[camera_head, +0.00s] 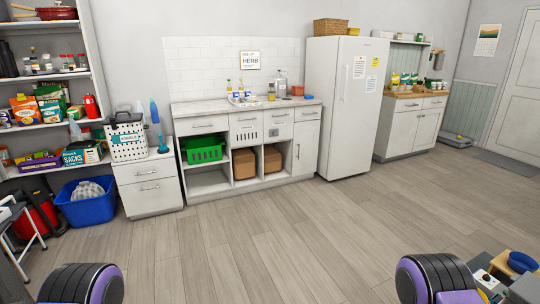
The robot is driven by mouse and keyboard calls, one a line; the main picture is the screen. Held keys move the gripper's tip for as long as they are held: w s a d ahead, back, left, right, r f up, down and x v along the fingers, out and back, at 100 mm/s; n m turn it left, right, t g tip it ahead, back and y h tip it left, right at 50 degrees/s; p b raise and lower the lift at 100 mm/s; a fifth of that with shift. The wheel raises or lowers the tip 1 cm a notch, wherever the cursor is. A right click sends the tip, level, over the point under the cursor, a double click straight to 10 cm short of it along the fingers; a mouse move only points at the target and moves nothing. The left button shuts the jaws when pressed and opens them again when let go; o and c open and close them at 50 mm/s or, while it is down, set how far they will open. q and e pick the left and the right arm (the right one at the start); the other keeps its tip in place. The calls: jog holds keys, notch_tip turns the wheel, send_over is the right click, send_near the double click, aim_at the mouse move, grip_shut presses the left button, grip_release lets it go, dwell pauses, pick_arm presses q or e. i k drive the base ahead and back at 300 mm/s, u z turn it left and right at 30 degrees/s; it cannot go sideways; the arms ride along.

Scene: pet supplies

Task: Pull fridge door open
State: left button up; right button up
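A tall white fridge (337,130) stands against the back wall, right of the middle in the head view. Its door is shut, with a vertical handle (345,82) near the left edge of its front. Several paper notes (359,67) are stuck to the door. The fridge is across the room, well apart from me. Only rounded black and purple parts of my arms show at the bottom left and bottom right. Neither gripper is in the frame.
Open wooden floor (255,250) lies between me and the fridge. A counter with shelves (248,115) stands left of it, a cabinet (410,128) right. A blue bin (88,208) is at left; boxes and a blue bowl (522,262) are at lower right.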

aim_at(358, 99)
jog(key=u, duration=0.15)
jog(key=i, duration=2.7)
jog(key=z, duration=0.5)
jog(key=i, duration=2.1)
jog(key=z, duration=1.35)
jog(key=i, duration=1.3)
jog(key=z, duration=0.5)
